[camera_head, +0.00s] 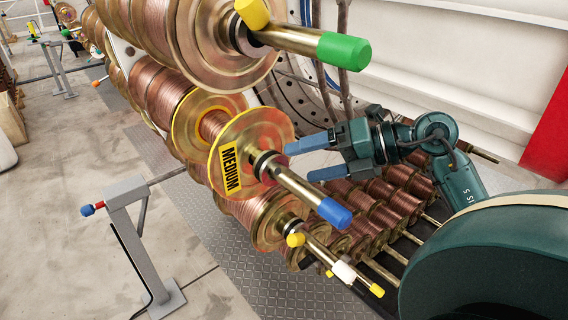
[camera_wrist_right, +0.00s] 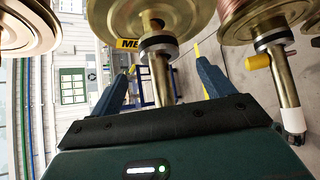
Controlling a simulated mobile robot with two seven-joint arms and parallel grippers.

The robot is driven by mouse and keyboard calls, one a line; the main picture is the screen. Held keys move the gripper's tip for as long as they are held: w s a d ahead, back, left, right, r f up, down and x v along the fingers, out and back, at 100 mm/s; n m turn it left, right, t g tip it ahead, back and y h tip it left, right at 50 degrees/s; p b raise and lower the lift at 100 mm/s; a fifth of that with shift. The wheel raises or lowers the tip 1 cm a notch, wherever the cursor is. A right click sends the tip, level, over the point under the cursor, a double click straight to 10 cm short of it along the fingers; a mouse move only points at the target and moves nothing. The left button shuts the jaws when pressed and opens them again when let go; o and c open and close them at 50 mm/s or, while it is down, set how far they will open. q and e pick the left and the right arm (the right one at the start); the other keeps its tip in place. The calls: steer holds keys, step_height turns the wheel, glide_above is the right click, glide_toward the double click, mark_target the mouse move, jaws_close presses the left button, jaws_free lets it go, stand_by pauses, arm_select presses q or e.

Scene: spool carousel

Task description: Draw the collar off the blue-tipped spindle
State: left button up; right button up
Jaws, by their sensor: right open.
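The blue-tipped spindle (camera_head: 306,190) sticks out toward the lower right from a copper spool with a yellow MEDIUM label (camera_head: 230,170). Its collar (camera_head: 268,167), a dark and pale ring with a reddish part on its side, sits around the spindle against the spool's flange. In the right wrist view the collar (camera_wrist_right: 158,46) is a black and light ring ahead of my fingers. My right gripper (camera_head: 299,161) is open and empty, to the right of the spindle and collar. In the wrist view the spindle (camera_wrist_right: 162,82) appears between the two fingers; contact cannot be told. My left gripper is not in view.
A green-tipped spindle (camera_head: 300,42) with a yellow knob is above. More copper spools (camera_head: 400,195) lie behind my right gripper. A grey stand (camera_head: 135,235) with a red-blue tip is at left.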

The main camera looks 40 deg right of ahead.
mark_target(318, 194)
steer(key=x, duration=0.5)
steer(key=shift+p, duration=0.4)
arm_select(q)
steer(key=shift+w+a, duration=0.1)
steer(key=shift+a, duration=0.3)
arm_select(e)
steer(key=shift+w+a+f, duration=0.25)
steer(key=shift+w+a, duration=0.1)
steer(key=c, duration=1.3)
arm_select(q)
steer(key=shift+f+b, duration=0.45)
steer(key=shift+b, duration=0.1)
arm_select(e)
steer(key=shift+s+d+r, duration=0.15)
steer(key=shift+s+d, duration=0.05)
steer(key=shift+s, duration=2.05)
steer(key=shift+s+d+r, duration=0.1)
steer(key=shift+s+d, duration=0.05)
steer(key=shift+s, duration=2.1)
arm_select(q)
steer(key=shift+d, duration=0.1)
